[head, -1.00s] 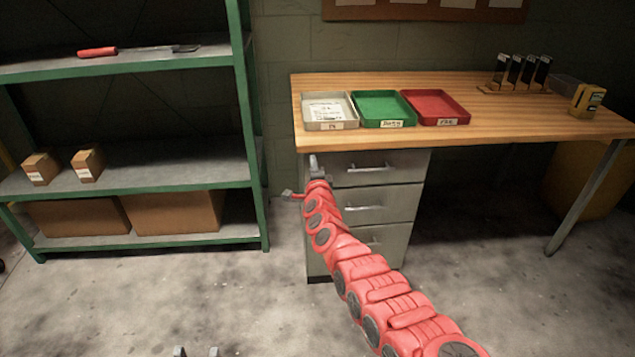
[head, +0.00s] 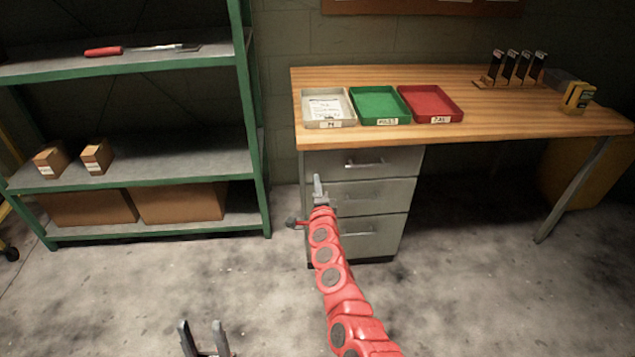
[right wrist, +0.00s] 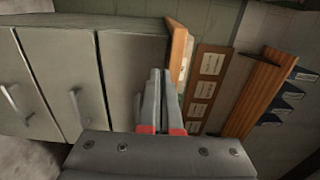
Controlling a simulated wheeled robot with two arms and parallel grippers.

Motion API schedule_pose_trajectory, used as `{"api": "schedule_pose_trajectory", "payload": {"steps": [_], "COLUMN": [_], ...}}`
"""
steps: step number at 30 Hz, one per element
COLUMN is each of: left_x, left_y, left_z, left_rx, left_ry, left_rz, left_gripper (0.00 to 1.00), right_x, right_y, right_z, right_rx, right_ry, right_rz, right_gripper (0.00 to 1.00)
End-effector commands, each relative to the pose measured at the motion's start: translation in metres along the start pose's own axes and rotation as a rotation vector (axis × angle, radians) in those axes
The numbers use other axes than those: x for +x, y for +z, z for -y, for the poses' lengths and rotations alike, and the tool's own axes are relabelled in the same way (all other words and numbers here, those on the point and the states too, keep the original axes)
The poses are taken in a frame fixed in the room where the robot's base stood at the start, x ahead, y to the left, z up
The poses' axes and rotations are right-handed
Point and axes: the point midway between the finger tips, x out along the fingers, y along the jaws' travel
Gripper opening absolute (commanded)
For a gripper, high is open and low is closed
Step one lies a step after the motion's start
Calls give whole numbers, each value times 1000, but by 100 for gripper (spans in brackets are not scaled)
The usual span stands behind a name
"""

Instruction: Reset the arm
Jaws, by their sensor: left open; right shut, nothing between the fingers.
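My red right arm (head: 335,280) reaches up from the bottom of the head view. Its right gripper (head: 318,180) is in front of the drawer cabinet, shut and empty. In the right wrist view the same gripper (right wrist: 160,85) shows its two fingers together, with nothing between them, and the cabinet behind. My left gripper (head: 202,325) shows at the bottom edge of the head view, its two fingers apart, empty, above the floor. Most of the left arm is out of view.
A wooden table (head: 450,90) holds a white tray (head: 328,122), a green tray (head: 379,104), a red tray (head: 432,103) and a yellow box (head: 578,97). A drawer cabinet (head: 385,165) stands underneath. Green shelves (head: 150,181) stand at left. The floor (head: 480,300) is clear.

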Motion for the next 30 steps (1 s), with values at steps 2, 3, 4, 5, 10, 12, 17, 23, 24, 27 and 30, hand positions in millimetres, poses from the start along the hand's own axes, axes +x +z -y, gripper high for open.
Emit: {"api": "schedule_pose_trajectory", "payload": {"steps": [2, 3, 4, 5, 10, 12, 17, 23, 24, 27, 30], "left_x": [3, 3, 4, 4, 4, 4, 4, 4, 4, 4, 4], "left_y": [0, -1, -1, -1, -1, -1, -1, -1, -1, -1, -1], "left_z": [0, 0, 0, 0, 0, 0, 0, 0, 0, 0, 0], "left_rx": [0, 0, 0, 0, 0, 0, 0, 0, 0, 0, 0], "left_ry": [0, 0, 0, 0, 0, 0, 0, 0, 0, 0, 0], "left_rz": [0, 0, 0, 0, 0, 0, 0, 0, 0, 0, 0], "left_gripper": [50, 50, 50, 50, 50, 50, 50, 50, 50, 50, 50], "right_x": [-6, -7, -8, -9, -11, -16, -56, -187, -217, -286, -341], "right_y": [0, 0, 0, 0, -4, -17, -93, -190, -194, -186, -164], "right_z": [-1, -1, -1, -1, -2, -8, -31, -4, 10, 48, 76], "right_rx": [3, 2, 1, 1, -7, -34, -228, -717, -818, -1029, -1163], "right_ry": [3, 3, 3, 2, 0, -4, -45, -239, -300, -481, -651], "right_rz": [-2, -2, -2, -2, -12, -51, -293, -711, -777, -903, -976], "right_gripper": [0, 0, 0, 0, 0, 0, 0, 0, 0, 0, 0]}}
